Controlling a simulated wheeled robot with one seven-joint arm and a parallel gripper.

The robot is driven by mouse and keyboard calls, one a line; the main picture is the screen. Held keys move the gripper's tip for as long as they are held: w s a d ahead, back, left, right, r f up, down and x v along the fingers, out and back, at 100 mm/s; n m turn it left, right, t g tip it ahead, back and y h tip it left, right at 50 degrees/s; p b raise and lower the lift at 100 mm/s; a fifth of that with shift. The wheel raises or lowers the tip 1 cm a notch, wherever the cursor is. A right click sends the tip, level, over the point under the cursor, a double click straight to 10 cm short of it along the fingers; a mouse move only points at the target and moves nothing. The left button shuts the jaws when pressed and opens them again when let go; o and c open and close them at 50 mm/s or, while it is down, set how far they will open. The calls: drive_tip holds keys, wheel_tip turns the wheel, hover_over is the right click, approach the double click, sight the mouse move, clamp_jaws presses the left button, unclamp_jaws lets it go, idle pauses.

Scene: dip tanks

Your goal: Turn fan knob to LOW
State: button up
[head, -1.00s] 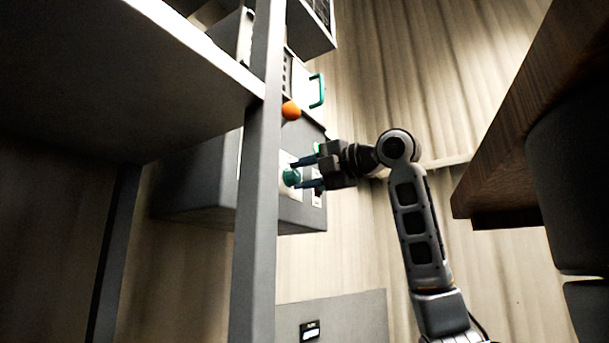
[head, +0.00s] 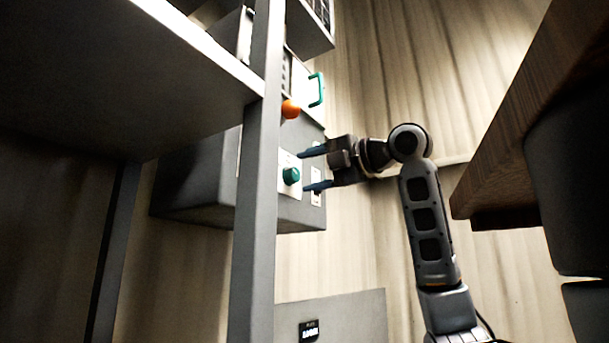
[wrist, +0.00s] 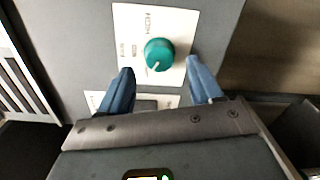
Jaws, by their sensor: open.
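The green fan knob (head: 291,176) sits on a white label plate (head: 286,160) on the side of a grey box. The wrist view shows the knob (wrist: 159,52) with a white pointer mark at its lower left edge. The label plate (wrist: 180,22) has a word that looks like HIGH above the knob and smaller print to its left, too blurred to read. My gripper (head: 306,171) is open and empty, just right of the knob and apart from it. In the wrist view my gripper's blue fingers (wrist: 160,76) stand on either side below the knob.
An orange ball-shaped part (head: 290,109) and a green handle (head: 316,90) are above the knob. A grey post (head: 258,220) stands just left of it, under a shelf (head: 140,70). A wooden tabletop (head: 500,140) is at right. A second plate (wrist: 170,100) lies below the knob.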

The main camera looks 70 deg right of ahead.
drive_tip(key=b+v, duration=0.1)
drive_tip(key=v, duration=0.4)
drive_tip(key=shift+s+a, duration=0.1)
drive_tip(key=shift+s, duration=0.15)
idle(0.3)
